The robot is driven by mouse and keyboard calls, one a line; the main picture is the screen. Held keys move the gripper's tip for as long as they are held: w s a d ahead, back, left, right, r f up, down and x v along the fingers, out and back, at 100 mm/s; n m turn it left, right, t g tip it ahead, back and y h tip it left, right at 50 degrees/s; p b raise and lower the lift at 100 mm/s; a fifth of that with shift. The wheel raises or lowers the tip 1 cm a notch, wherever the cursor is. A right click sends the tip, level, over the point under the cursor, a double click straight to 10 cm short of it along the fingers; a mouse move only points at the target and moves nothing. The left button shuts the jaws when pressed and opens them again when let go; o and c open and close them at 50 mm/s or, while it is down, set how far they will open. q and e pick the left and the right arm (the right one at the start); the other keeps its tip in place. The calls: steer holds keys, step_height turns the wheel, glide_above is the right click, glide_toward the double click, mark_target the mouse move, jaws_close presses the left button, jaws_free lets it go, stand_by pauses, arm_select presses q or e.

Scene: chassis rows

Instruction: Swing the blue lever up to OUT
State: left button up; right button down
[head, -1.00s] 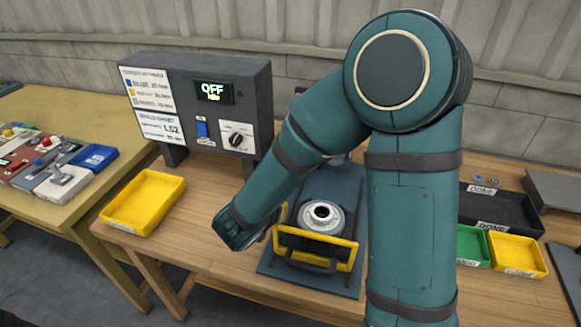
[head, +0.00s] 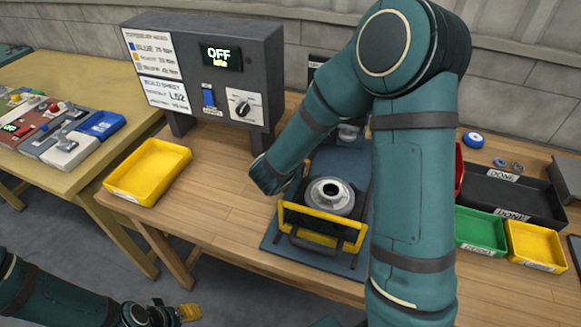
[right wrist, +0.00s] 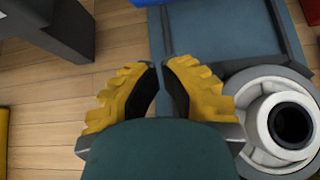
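A small blue lever or switch (head: 209,99) is on the front of the grey control box, below a display reading OFF. I cannot read an OUT mark beside it. My right arm reaches over the bench with its wrist below and right of the box; its gripper is hidden in the head view. In the right wrist view the right gripper (right wrist: 160,66) has its yellow fingertips almost together, with nothing seen between them, beside a round metal part (right wrist: 290,122). My left gripper (head: 182,312) is low at the left, away from the bench, too small to read.
The control box (head: 264,62) has a dial (head: 241,104) right of the lever. A yellow tray (head: 148,170) stands at the bench's left. A fixture with a yellow frame (head: 320,226) holds the round part. Black, green and yellow trays stand at right. Bench between yellow tray and fixture is clear.

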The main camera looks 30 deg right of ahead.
arm_select(q)
steer(key=shift+r+p, duration=0.4)
steer(key=shift+p, duration=0.15)
arm_select(e)
steer(key=shift+w+d+r, duration=0.2)
steer(key=shift+r, duration=0.4)
steer(key=shift+w+d+r, duration=0.15)
steer(key=shift+r, duration=0.45)
steer(key=shift+w+d+r, duration=0.2)
steer(key=shift+r, duration=0.4)
arm_select(q)
steer(key=shift+s, duration=0.1)
